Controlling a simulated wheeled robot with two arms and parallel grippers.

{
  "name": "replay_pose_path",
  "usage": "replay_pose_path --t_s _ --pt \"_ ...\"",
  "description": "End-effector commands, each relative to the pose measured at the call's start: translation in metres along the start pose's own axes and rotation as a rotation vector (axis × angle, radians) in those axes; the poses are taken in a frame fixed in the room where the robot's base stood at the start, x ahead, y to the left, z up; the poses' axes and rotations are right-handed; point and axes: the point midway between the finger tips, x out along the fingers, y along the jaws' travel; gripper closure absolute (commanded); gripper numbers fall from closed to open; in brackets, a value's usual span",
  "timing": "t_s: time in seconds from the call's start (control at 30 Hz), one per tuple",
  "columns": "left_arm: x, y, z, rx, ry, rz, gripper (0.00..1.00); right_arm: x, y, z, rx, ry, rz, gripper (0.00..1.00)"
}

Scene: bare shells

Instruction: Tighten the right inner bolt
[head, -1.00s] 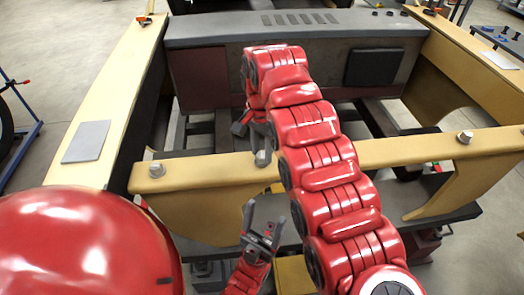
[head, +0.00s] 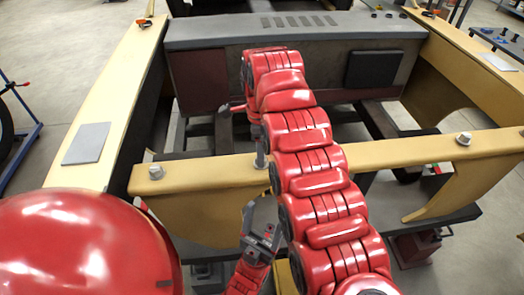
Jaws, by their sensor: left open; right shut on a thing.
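My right arm reaches over the yellow crossbeam (head: 212,167). Its gripper (head: 256,128) is above the beam, mostly hidden behind the arm links. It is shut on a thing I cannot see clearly. Under it a slim grey upright piece (head: 260,157) meets the beam; I cannot tell if this is a bolt or a tool's end. A thin red-tipped bar (head: 236,107) sticks out left of the wrist. My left gripper (head: 261,222) is open and empty, below and in front of the beam. I cannot make out the right inner bolt; the arm may cover it.
One grey bolt head (head: 156,172) sits at the beam's left end, another (head: 464,138) near its right end. Yellow side rails flank the frame; a grey plate (head: 87,143) lies on the left one. A dark grey panel (head: 300,30) stands behind.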

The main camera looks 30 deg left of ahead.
Motion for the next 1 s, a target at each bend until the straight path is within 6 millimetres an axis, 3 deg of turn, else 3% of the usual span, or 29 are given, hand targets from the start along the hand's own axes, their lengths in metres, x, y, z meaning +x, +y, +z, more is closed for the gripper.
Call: replay_pose_path --t_s 0.5,1.0 --pt "0.0082 -0.0004 -0.0014 0.0 0.0 0.0 0.28 -0.0053 -0.0028 0.0014 0.432 -0.008 -0.012 1.0" --pt "0.0105 -0.0005 -0.0018 0.0 0.0 0.0 0.28 -0.0046 -0.0031 0.0007 0.598 -0.009 -0.011 1.0"
